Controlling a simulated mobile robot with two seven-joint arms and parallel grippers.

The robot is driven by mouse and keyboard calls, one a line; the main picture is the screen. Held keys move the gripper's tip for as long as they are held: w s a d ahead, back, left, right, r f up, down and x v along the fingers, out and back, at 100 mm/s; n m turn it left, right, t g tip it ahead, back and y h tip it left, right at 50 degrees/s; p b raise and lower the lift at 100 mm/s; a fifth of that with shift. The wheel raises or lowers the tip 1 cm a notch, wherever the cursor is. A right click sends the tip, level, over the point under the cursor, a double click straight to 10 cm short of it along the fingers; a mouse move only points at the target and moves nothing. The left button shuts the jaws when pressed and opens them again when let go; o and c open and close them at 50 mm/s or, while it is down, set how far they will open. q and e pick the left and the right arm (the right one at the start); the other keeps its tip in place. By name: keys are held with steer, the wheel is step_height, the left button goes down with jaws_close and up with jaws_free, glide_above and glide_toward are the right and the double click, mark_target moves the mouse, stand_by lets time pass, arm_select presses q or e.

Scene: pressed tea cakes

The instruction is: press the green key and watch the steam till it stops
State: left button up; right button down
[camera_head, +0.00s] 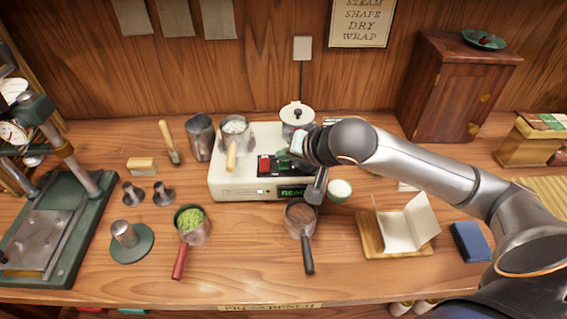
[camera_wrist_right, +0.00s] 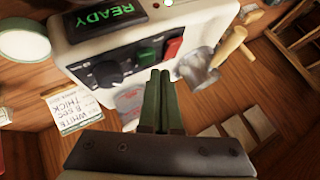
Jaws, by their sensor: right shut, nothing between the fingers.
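The cream steamer box (camera_head: 230,180) stands at the middle of the counter, and its casing fills the upper part of the wrist view (camera_wrist_right: 90,45). Its green key (camera_wrist_right: 148,56) is beside a red key (camera_wrist_right: 174,47) and a black knob (camera_wrist_right: 107,73). The red key also shows in the head view (camera_head: 264,165). A lit display (camera_wrist_right: 115,16) reads READY. My right gripper (camera_wrist_right: 160,72) is shut and empty, its dark green fingertips close by the green key; I cannot tell whether they touch it. No steam is visible. My left gripper is not in view.
A lidded white pot (camera_head: 298,115) and a metal cup (camera_head: 234,132) are at the steamer's back. A green-based press (camera_head: 65,235) stands left, a wooden cabinet (camera_head: 450,85) back right.

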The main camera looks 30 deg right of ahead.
mark_target(286, 168)
steer(key=shift+f, duration=0.2)
stand_by(0.6)
steer(key=shift+f, duration=0.25)
steer(key=shift+f, duration=0.5)
stand_by(0.8)
steer(key=shift+r+p, duration=0.9)
steer(key=shift+p, duration=0.3)
step_height(286, 168, up, 3)
steer(key=p, duration=0.3)
steer(key=shift+f, duration=0.1)
steer(key=shift+r+p, duration=0.45)
steer(key=shift+r, duration=0.65)
